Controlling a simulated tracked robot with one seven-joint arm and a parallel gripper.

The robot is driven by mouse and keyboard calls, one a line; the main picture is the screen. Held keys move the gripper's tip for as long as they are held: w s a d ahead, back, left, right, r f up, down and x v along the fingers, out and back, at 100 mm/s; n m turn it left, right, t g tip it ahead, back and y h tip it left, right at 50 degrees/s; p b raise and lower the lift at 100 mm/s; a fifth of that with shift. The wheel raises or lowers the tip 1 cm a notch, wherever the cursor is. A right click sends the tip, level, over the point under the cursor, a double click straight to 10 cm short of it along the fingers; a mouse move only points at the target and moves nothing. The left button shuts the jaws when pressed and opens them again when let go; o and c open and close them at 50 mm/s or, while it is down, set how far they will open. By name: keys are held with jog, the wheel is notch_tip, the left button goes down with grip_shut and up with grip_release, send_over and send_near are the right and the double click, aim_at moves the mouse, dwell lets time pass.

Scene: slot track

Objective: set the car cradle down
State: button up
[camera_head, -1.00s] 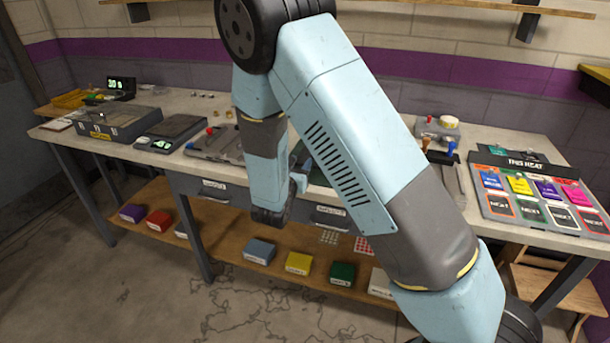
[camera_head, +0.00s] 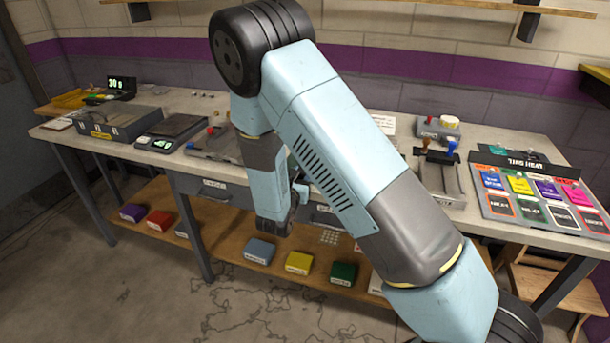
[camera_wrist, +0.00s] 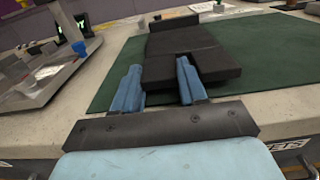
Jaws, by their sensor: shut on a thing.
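The car cradle (camera_wrist: 195,42) looks like a dark, flat, stepped block in the wrist view. My gripper (camera_wrist: 158,78) has its two blue fingers on either side of the cradle's near narrow part and is shut on it. The cradle is over a dark green mat (camera_wrist: 275,50) on the bench. I cannot tell whether its underside touches the mat or is slightly above it. In the head view my own arm hides the gripper tips, the cradle and most of the mat.
A grey track fixture with a blue knob (camera_wrist: 58,72) stands left of the mat in the wrist view. In the head view, a scale (camera_head: 172,132) and a grey case (camera_head: 118,122) are at left. A card board (camera_head: 540,195) lies at right.

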jog(key=shift+s+f, duration=0.1)
jog(key=shift+f, duration=0.35)
jog(key=o, duration=1)
jog(key=shift+o, duration=0.2)
jog(key=shift+r, duration=0.2)
jog(key=shift+s+a+r, duration=0.1)
jog(key=shift+s+r, duration=0.1)
jog(key=shift+r, duration=0.05)
jog(key=v, duration=1.1)
jog(key=s+d+r+m+g+h, duration=0.3)
jog(key=d+r+m+g, duration=0.4)
jog(key=d, duration=0.4)
jog(key=s+d+r+m+g+h, duration=0.3)
jog(key=d+r+m+g, duration=0.3)
jog(key=d+r+m, duration=0.5)
jog(key=s+d+r+m+y, duration=0.2)
jog(key=s+r+m+y, duration=0.3)
jog(key=s+m+y, duration=0.1)
jog(key=s+d+r+m+t+y, duration=0.1)
jog(key=s+d+r+m+y, duration=0.1)
jog(key=s+r+m+y, duration=0.4)
jog(key=s+m, duration=0.2)
jog(key=s, duration=0.3)
jog(key=shift+r+t, duration=0.3)
